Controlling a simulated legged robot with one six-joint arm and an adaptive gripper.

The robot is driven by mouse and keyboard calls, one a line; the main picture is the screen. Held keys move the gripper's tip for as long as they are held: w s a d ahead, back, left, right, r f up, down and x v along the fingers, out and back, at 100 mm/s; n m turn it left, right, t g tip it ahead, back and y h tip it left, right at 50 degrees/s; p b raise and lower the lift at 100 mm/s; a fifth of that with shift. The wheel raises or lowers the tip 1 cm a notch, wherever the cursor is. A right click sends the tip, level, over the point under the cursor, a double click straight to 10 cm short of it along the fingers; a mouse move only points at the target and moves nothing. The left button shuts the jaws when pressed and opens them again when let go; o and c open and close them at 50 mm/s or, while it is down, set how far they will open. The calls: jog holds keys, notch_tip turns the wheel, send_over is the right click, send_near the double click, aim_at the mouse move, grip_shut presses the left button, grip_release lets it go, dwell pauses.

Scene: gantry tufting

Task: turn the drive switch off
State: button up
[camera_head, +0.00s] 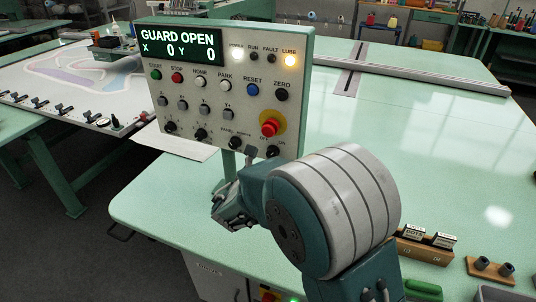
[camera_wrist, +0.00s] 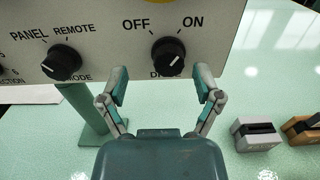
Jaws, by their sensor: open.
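The drive switch (camera_wrist: 167,57) is a black rotary knob low on the right of the control panel (camera_head: 215,110). OFF is printed above left of it and ON above right. Its white mark lies on the right side, toward ON. The knob also shows in the head view (camera_head: 272,151), just above my arm. My gripper (camera_wrist: 161,86) is open and empty, with its two fingers either side of the space just below the knob in the wrist view. No contact with the knob shows. In the head view my gripper (camera_head: 232,212) is below the panel.
The mode knob (camera_wrist: 61,63) is left of the drive switch. A red emergency stop button (camera_head: 270,125) is above it. The panel's display (camera_head: 181,45) reads GUARD OPEN. The green table (camera_head: 440,130) spreads right, with small wooden holders (camera_head: 425,245) near its front.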

jog(key=shift+w, duration=0.55)
jog(key=shift+w+d, duration=0.2)
jog(key=shift+w+d+r, duration=0.1)
jog(key=shift+d, duration=0.75)
jog(key=shift+a, duration=0.1)
jog(key=c, duration=0.8)
jog(key=shift+a, duration=0.25)
jog(key=c, duration=0.3)
jog(key=shift+a, duration=0.2)
jog(key=shift+c, duration=0.2)
jog(key=shift+d, duration=0.1)
